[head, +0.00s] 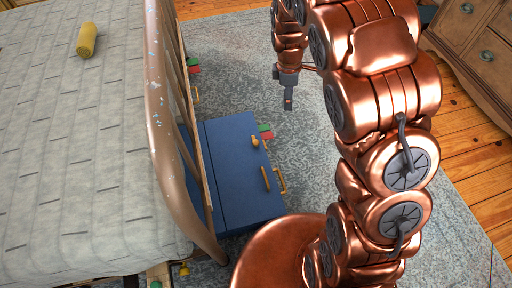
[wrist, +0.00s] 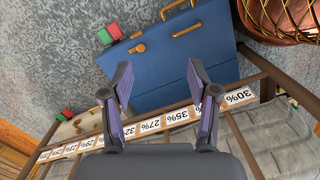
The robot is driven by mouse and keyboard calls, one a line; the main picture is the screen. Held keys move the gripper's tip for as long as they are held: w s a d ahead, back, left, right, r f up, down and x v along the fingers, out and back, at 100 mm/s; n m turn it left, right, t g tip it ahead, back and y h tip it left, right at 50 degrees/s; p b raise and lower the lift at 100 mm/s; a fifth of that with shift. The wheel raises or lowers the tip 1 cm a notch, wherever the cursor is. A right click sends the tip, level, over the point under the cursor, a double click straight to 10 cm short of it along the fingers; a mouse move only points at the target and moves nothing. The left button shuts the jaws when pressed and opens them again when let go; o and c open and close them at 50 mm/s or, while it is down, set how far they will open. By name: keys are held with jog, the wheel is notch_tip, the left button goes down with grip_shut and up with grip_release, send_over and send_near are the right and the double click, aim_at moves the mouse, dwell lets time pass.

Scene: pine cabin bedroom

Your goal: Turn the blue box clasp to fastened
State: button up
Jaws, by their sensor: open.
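The blue box (head: 238,172) sits on the rug, against the bed's side rail, and also shows in the wrist view (wrist: 190,62). Its brass clasp (head: 256,142) is on the far end of the lid, near the front edge. In the wrist view the clasp (wrist: 137,48) lies beyond and left of my fingers. I cannot tell whether it is turned to fastened. A brass bar handle (head: 266,179) is further along the edge. My gripper (head: 288,103) hangs above the rug, beyond the box and to its right. In the wrist view its fingers (wrist: 160,80) are spread, empty and apart from the box.
The bed rail (head: 192,125) runs along the box's left side. Its labelled strip (wrist: 150,126) shows in the wrist view. Red and green blocks (head: 265,131) lie beside the box. A wooden dresser (head: 478,50) stands at right. The rug (head: 230,60) beyond the box is mostly clear.

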jog(key=w+a+f+n+b, duration=0.2)
jog(key=w+f+b, duration=0.1)
jog(key=f, duration=0.6)
jog(key=w+a+f+n+b, duration=0.2)
jog(key=w+f+n+b, duration=0.15)
jog(key=f, duration=0.55)
jog(key=n+y+b, duration=0.1)
jog(key=n+b, duration=0.3)
jog(key=b, duration=0.1)
send_over(256, 142)
jog(key=shift+m, duration=0.25)
notch_tip(256, 142, down, 12)
jog(key=shift+f, duration=0.25)
jog(key=shift+f+b, duration=1.35)
jog(key=shift+f, duration=2.55)
grip_shut()
